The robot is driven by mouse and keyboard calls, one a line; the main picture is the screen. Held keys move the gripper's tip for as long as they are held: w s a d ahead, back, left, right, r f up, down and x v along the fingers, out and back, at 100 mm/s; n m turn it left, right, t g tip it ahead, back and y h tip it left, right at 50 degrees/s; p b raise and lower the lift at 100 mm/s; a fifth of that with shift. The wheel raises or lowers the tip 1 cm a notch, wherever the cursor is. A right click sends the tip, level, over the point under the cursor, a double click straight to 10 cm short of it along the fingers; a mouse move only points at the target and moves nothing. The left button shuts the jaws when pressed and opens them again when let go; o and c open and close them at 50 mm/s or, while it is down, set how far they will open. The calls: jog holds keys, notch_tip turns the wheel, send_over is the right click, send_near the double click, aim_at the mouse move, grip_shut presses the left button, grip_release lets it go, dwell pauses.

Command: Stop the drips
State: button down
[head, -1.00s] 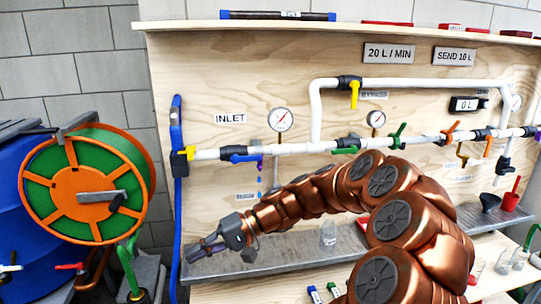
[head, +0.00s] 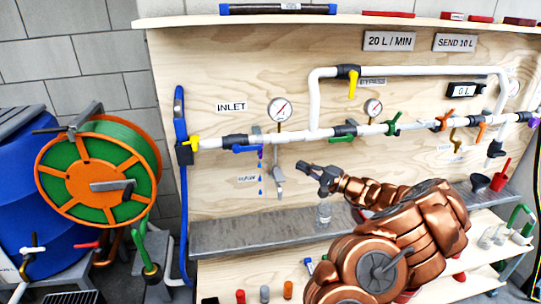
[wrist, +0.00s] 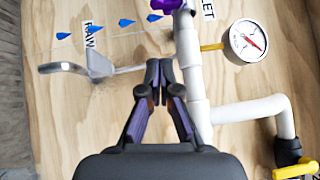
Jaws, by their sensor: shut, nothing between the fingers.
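Several blue drops (head: 261,180) form a vertical line beneath a small purple handle (head: 260,153) near the inlet valve. In the wrist view, the drops (wrist: 96,28) line up at the upper left and the purple handle (wrist: 165,5) is cut by the top edge. A grey tap spout (head: 278,182) hangs just right of the drops. My gripper (head: 308,167) is shut and empty, right of the spout in the head view. In the wrist view its fingertips (wrist: 159,72) are near the spout's stem and the white pipe (wrist: 190,70); I cannot tell whether they touch.
A blue lever (head: 246,149), pressure gauge (head: 280,110) and yellow bypass lever (head: 352,85) are on the pipework. A hose reel (head: 95,180) and blue barrel (head: 30,200) are at left.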

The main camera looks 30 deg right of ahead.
aim_at(261, 151)
jog(key=w+a+r+p, duration=0.1)
jog(key=w+a+p, duration=0.3)
jog(key=w, duration=0.5)
jog(key=shift+a, duration=1.4)
jog(key=shift+w+a, duration=0.15)
jog(key=shift+w, duration=0.05)
jog(key=shift+b, duration=0.45)
